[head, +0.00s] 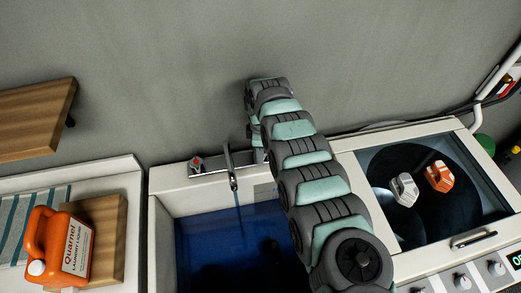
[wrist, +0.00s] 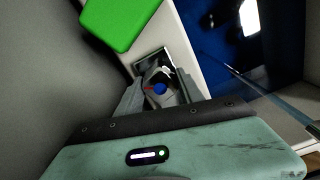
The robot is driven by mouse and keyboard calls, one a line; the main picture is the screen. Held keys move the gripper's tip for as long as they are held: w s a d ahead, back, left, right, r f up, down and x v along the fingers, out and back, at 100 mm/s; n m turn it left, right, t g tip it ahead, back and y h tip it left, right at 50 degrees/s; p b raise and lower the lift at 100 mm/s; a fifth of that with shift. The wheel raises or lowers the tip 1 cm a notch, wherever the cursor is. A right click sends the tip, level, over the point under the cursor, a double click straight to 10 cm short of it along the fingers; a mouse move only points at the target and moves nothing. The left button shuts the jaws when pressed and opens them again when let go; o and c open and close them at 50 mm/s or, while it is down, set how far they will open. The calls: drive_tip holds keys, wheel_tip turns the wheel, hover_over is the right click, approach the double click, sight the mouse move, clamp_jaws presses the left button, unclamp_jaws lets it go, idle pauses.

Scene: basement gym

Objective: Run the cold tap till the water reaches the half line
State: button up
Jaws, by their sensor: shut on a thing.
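The cold tap knob (wrist: 160,89), with a blue disc on top, sits between the two fingers of my gripper (wrist: 158,92) in the wrist view. My gripper is shut on it. In the head view my arm hides most of this knob. The red-marked hot tap (head: 196,164) stands left of the spout (head: 231,168). A thin blue stream (head: 239,213) falls from the spout into the sink (head: 162,222). I cannot make out the half line; my arm covers the sink's right side.
An orange laundry liquid jug (head: 45,245) stands at left by a wooden board (head: 108,225). A wooden shelf (head: 35,118) is above.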

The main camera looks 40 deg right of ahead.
drive_tip(key=o, duration=1.4)
wheel_tip(320, 180, up, 10)
drive_tip(key=shift+d+f+b, duration=0.1)
drive_tip(key=shift+b, duration=0.75)
drive_tip(key=shift+r, duration=0.5)
